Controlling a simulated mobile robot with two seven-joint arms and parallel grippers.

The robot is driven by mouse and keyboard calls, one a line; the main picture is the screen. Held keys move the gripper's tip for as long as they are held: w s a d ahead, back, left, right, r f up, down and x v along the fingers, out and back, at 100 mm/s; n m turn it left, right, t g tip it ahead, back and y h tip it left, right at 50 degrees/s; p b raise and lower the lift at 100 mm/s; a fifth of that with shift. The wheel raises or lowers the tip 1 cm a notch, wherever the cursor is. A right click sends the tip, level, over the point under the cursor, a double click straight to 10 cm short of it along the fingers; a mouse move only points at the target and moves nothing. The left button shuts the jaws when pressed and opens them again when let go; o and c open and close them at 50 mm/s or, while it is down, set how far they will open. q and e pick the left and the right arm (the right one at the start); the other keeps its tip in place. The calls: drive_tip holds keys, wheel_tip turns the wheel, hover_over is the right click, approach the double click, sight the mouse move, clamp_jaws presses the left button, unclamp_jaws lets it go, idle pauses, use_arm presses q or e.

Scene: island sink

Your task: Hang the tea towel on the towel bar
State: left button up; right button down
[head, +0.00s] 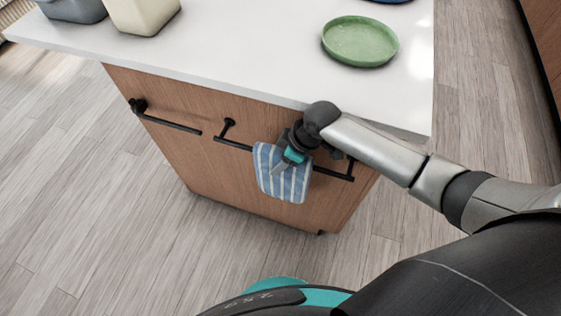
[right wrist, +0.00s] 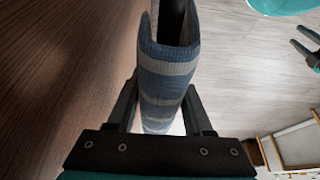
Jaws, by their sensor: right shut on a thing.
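The tea towel (head: 290,185) is blue with pale stripes. It hangs at the right-hand towel bar (head: 335,174), a black bar on the island's wooden front. In the right wrist view the towel (right wrist: 163,85) wraps around both sides of the dark bar (right wrist: 171,22), like a fold over it. My right gripper (head: 293,157) is at the bar, shut on the towel, with one finger on each side of it. The towel's back layer is mostly hidden in the head view.
A second black bar (head: 172,124) is on the island front to the left. The white countertop (head: 250,50) overhangs just above my right gripper. A green plate (head: 360,41) and a cream container (head: 143,14) stand on it. Open wooden floor (head: 100,200) surrounds the island.

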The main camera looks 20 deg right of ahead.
drive_tip(key=shift+f, duration=0.4)
drive_tip(key=shift+f, duration=0.25)
drive_tip(key=shift+c, duration=1.5)
unclamp_jaws()
